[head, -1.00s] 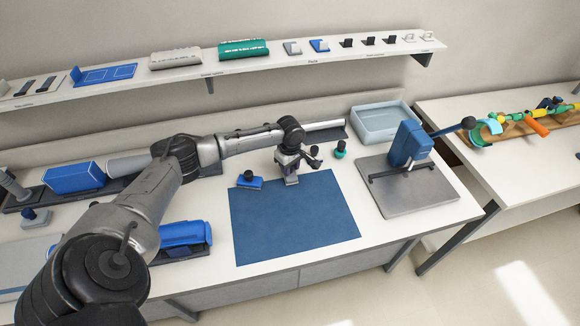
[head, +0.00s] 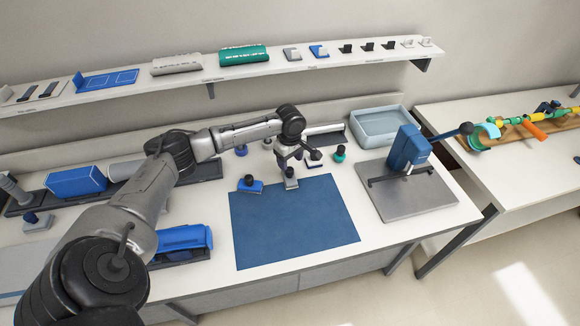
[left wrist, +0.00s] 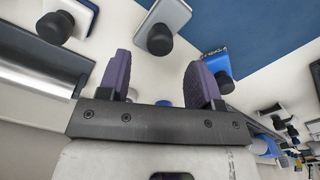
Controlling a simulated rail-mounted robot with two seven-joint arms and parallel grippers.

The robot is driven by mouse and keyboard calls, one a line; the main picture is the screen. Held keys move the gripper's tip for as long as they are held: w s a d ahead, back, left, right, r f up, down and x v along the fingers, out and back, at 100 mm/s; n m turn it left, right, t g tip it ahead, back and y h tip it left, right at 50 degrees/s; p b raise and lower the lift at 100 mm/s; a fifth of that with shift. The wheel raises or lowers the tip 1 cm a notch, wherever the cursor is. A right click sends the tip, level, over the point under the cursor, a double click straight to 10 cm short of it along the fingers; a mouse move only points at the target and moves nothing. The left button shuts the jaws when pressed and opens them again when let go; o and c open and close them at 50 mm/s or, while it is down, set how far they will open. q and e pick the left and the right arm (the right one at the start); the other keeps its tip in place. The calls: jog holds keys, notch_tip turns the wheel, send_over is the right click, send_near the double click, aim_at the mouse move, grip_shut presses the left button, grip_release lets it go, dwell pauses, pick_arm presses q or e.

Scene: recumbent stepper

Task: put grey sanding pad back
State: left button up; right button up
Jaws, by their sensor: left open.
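A grey sanding pad with a black knob (head: 292,184) sits at the back edge of the blue mat (head: 295,222) in the head view. It also shows beyond the fingers in the left wrist view (left wrist: 172,14). My left gripper (head: 291,164) is open and empty, just behind and above the pad, apart from it. Its purple fingers (left wrist: 158,65) hold nothing in the left wrist view. A blue pad with a black knob (head: 250,186) lies left of the grey one. My right gripper is in neither view.
A green knobbed piece (head: 339,153) stands right of my gripper. A pale blue bin (head: 380,125) and a blue press on a grey plate (head: 407,195) are at the right. A shelf (head: 215,79) runs along the wall. The mat's middle is clear.

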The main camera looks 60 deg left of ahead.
aim_at(290, 169)
pick_arm(q)
notch_tip(290, 169, up, 6)
jog(key=shift+p, duration=0.35)
